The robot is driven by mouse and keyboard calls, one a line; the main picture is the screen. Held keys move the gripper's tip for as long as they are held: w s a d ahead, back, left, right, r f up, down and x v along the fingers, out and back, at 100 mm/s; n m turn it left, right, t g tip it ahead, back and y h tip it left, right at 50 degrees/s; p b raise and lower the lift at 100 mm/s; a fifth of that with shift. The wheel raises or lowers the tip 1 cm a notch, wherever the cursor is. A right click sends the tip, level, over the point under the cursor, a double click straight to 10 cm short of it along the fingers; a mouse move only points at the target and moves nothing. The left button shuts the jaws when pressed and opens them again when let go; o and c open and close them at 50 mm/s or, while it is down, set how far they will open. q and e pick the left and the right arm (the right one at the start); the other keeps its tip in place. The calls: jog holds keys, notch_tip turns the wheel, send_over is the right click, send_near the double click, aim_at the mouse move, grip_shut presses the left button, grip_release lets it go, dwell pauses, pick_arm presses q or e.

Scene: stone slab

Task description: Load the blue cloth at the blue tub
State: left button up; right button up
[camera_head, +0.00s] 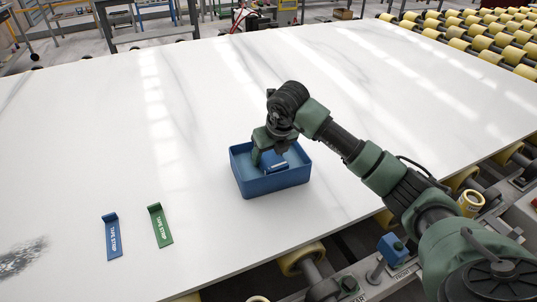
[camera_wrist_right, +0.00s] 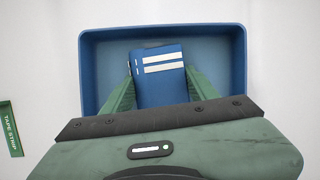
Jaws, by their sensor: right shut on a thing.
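The blue tub (camera_head: 272,184) stands upright on the white stone slab, near the slab's front edge in the head view. Its rim and inner wall also show in the right wrist view (camera_wrist_right: 102,55). The blue cloth (camera_head: 278,167) is a folded piece with two pale stripes, seen also in the wrist view (camera_wrist_right: 158,91). My right gripper (camera_head: 268,158) reaches down into the tub, with its green fingers shut on the cloth inside the walls. Whether the cloth touches the tub floor I cannot tell. My left gripper is not in view.
A blue bracket with lettering (camera_head: 113,238) and a green one (camera_head: 160,226) lie left of the tub on the slab (camera_head: 90,140). The slab is mostly clear. Yellow rollers (camera_head: 484,43) line the back right, and a dark smudge (camera_head: 22,257) marks the front left.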

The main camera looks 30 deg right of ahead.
aim_at(268, 155)
dwell(0.6)
jog(key=shift+r+p, duration=2.35)
jog(key=shift+r, duration=1.15)
